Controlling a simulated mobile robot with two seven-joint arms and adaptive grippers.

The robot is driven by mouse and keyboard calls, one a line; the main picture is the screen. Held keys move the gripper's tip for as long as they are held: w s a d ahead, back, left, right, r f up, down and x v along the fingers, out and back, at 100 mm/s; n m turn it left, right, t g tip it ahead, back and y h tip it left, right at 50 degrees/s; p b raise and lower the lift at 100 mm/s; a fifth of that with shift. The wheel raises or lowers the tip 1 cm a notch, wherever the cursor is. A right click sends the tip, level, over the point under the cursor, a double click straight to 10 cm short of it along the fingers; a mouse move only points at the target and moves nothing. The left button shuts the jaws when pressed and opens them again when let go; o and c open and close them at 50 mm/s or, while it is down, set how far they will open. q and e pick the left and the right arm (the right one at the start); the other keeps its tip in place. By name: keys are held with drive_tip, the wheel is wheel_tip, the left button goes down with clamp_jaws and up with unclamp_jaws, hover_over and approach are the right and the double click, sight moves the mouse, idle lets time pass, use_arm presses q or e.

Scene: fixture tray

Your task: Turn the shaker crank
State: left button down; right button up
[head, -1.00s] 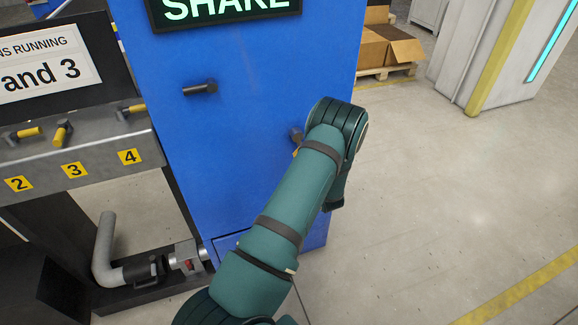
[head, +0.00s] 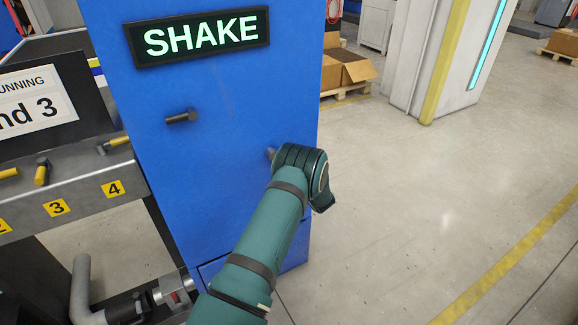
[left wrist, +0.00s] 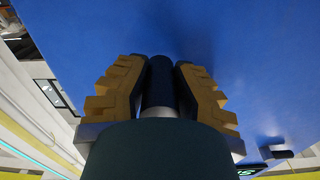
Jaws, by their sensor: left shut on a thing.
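The blue shaker cabinet (head: 225,95) stands in front of me, with a lit SHAKE sign (head: 197,36) near its top. A dark peg (head: 181,116) sticks out of its face at upper left, clear of my arm. A small knob-like end (head: 270,153) shows right beside my left wrist; the rest of it is hidden. In the left wrist view, the yellow fingers of my left gripper (left wrist: 160,85) are shut on a dark cylindrical crank handle (left wrist: 159,90). My left gripper is hidden behind its wrist in the head view. My right gripper is out of view.
A grey rail (head: 75,185) with yellow-handled levers and number labels stands left of the cabinet. Cardboard boxes (head: 345,68) and a pale pillar (head: 415,60) stand behind. The floor at right is clear.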

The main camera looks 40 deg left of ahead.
use_arm(q)
drive_tip(key=shift+w+a+r, duration=0.15)
drive_tip(key=shift+a+r, duration=0.05)
drive_tip(key=shift+r, duration=0.2)
drive_tip(key=c, duration=1)
unclamp_jaws()
drive_tip(key=shift+o, duration=1.4)
drive_tip(key=shift+f, duration=0.1)
drive_tip(key=shift+f, duration=0.1)
drive_tip(key=shift+s+d, duration=0.2)
drive_tip(key=shift+d, duration=0.4)
drive_tip(key=v, duration=1)
drive_tip(key=shift+s+d, duration=0.25)
drive_tip(key=shift+d, duration=0.05)
drive_tip(key=shift+o, duration=0.2)
